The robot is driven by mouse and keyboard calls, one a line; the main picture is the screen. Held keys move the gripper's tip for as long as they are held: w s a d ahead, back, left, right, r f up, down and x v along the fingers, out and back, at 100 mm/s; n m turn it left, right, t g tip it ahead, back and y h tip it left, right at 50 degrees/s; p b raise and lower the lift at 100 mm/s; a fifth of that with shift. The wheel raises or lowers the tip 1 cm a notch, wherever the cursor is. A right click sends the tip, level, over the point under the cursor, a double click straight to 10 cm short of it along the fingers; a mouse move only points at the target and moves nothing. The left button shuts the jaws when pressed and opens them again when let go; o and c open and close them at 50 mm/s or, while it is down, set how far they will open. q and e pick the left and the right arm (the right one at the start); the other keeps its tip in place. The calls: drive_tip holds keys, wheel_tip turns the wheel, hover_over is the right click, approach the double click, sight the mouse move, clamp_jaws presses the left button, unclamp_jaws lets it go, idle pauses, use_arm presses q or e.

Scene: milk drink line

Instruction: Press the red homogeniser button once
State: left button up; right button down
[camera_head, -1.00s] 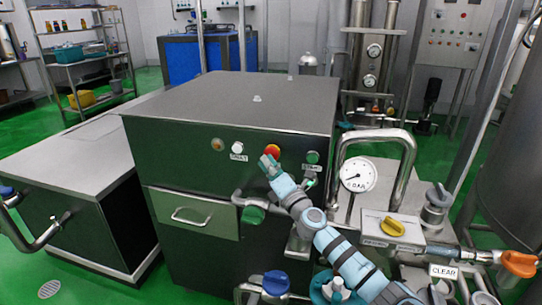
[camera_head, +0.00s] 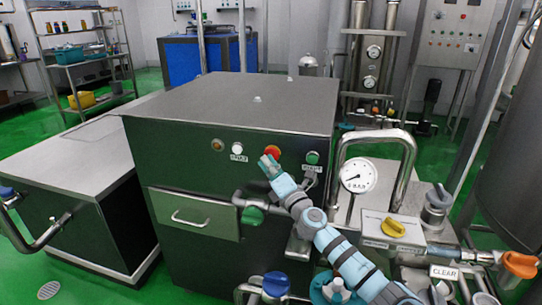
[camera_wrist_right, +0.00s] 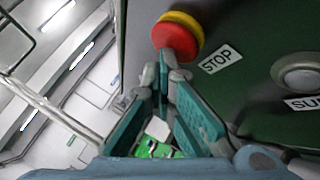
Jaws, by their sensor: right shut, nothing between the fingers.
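The red button (camera_head: 272,151) is on the upper front of the dark steel homogeniser cabinet (camera_head: 190,152). In the right wrist view the red button (camera_wrist_right: 176,35) is a round cap with a yellow ring behind it, beside a STOP label (camera_wrist_right: 221,61). My right gripper (camera_head: 267,162) is shut and empty, its teal fingers pointing at the button. In the right wrist view its fingertips (camera_wrist_right: 170,68) overlap the button's lower edge; I cannot tell whether they touch it. My left gripper is not in view.
A white button (camera_head: 237,148) is left of the red one and a green button (camera_head: 312,157) is to its right. A pressure gauge (camera_head: 358,175) and bent steel pipe stand to the right of the cabinet. A green-capped pipe (camera_head: 252,216) juts out below the gripper.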

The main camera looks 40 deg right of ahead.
drive_tip(key=shift+s+a, duration=0.4)
drive_tip(key=shift+a, duration=0.15)
drive_tip(key=shift+s+a+p, duration=0.6)
drive_tip(key=shift+s+a, duration=0.1)
drive_tip(key=shift+a, duration=0.35)
drive_tip(key=shift+s+a+p, duration=0.6)
drive_tip(key=shift+s+a, duration=0.1)
drive_tip(key=shift+a, duration=0.3)
